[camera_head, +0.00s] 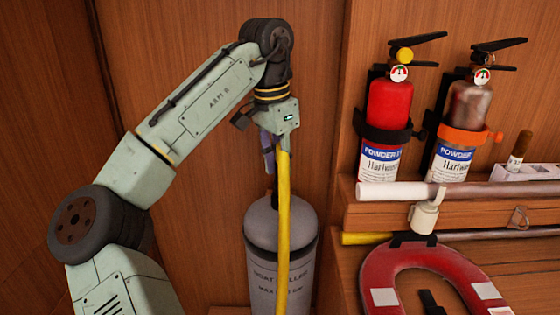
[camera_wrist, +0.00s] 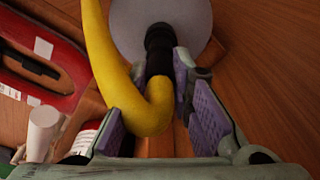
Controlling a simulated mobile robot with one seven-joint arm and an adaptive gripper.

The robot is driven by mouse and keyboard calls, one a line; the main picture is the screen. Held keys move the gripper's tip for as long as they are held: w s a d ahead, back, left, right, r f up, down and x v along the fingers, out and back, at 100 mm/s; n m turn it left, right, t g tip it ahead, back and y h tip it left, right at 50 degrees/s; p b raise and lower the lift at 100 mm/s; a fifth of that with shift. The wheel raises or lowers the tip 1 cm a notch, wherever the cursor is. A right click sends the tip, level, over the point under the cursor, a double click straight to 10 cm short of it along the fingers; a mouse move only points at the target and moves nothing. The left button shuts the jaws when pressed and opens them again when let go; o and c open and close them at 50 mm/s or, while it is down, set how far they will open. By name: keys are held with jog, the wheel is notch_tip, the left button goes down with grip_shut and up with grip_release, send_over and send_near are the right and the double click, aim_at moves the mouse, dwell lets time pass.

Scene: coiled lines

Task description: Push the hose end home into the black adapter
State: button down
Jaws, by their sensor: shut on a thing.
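The yellow hose (camera_head: 283,240) hangs from my gripper (camera_head: 274,160) in front of the grey cylinder (camera_head: 262,228). In the wrist view my gripper (camera_wrist: 160,88) has its purple-padded fingers either side of the hose (camera_wrist: 146,112), shut on it close to its end. The hose bends sharply there and its end points toward the cylinder top (camera_wrist: 190,18). The black adapter (camera_wrist: 159,42) stands on the cylinder, in line with the hose end. The two look very close or touching. How deep the end sits cannot be told. In the head view the hose and fingers largely hide this joint.
A red extinguisher (camera_head: 388,104) and a worn one (camera_head: 467,105) hang at the right above a wooden shelf (camera_head: 380,214). A white-ended pole (camera_head: 400,191) lies along it. A red horseshoe buoy (camera_head: 380,275) hangs below. Wood panelling closes the back.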

jog(key=c, duration=1.6)
grip_release()
jog(key=shift+f, duration=0.1)
jog(key=shift+o, duration=0.4)
jog(key=o, duration=0.5)
jog(key=shift+r+p, duration=0.4)
jog(key=shift+r, duration=2.1)
